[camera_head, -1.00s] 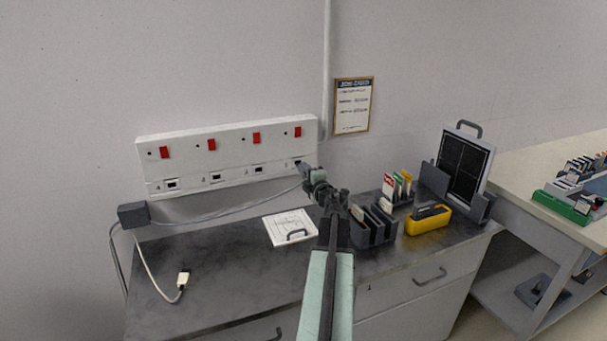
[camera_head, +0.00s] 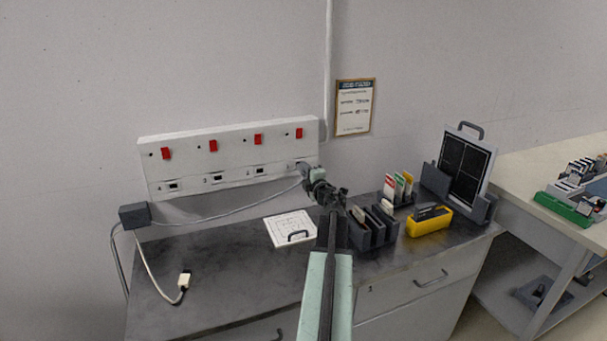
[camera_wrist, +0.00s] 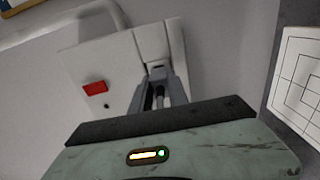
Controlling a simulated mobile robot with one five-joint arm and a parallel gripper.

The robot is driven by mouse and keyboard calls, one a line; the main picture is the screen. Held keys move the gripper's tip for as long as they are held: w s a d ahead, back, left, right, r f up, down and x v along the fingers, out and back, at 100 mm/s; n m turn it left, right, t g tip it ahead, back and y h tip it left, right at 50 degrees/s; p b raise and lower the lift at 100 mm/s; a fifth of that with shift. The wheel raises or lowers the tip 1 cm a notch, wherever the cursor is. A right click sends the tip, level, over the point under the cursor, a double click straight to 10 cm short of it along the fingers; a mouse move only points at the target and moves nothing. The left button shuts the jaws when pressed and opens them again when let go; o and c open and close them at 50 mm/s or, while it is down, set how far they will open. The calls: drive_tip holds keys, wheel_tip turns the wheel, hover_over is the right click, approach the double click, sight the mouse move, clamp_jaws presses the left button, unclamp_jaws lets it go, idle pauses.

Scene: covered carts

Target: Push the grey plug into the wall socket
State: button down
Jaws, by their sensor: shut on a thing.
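The white wall socket panel (camera_head: 236,146) carries a row of red switches with sockets below. My gripper (camera_head: 303,167) is at the panel's right end, by the rightmost socket, which it hides in the head view. In the wrist view my gripper (camera_wrist: 159,88) is shut on the grey plug (camera_wrist: 157,73), whose front meets the white panel (camera_wrist: 120,62) below a red switch. The fingers hide most of the plug. I cannot tell how deep it sits. A thin grey cable (camera_head: 230,212) runs from my gripper to a dark grey box (camera_head: 135,215).
A white plug (camera_head: 184,280) on a cable lies at the bench's left. A white gridded board (camera_head: 288,230) lies below the panel. Dark racks (camera_head: 376,226), a yellow holder (camera_head: 428,219) and a dark-screened panel (camera_head: 465,165) stand right. The left bench top is mostly clear.

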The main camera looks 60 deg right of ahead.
drive_tip(key=shift+w+d, duration=0.45)
drive_tip(key=shift+w, duration=0.15)
drive_tip(key=c, duration=1.2)
unclamp_jaws()
drive_tip(key=v, duration=0.7)
drive_tip(key=shift+s+a, duration=0.25)
drive_tip(key=shift+s, duration=0.05)
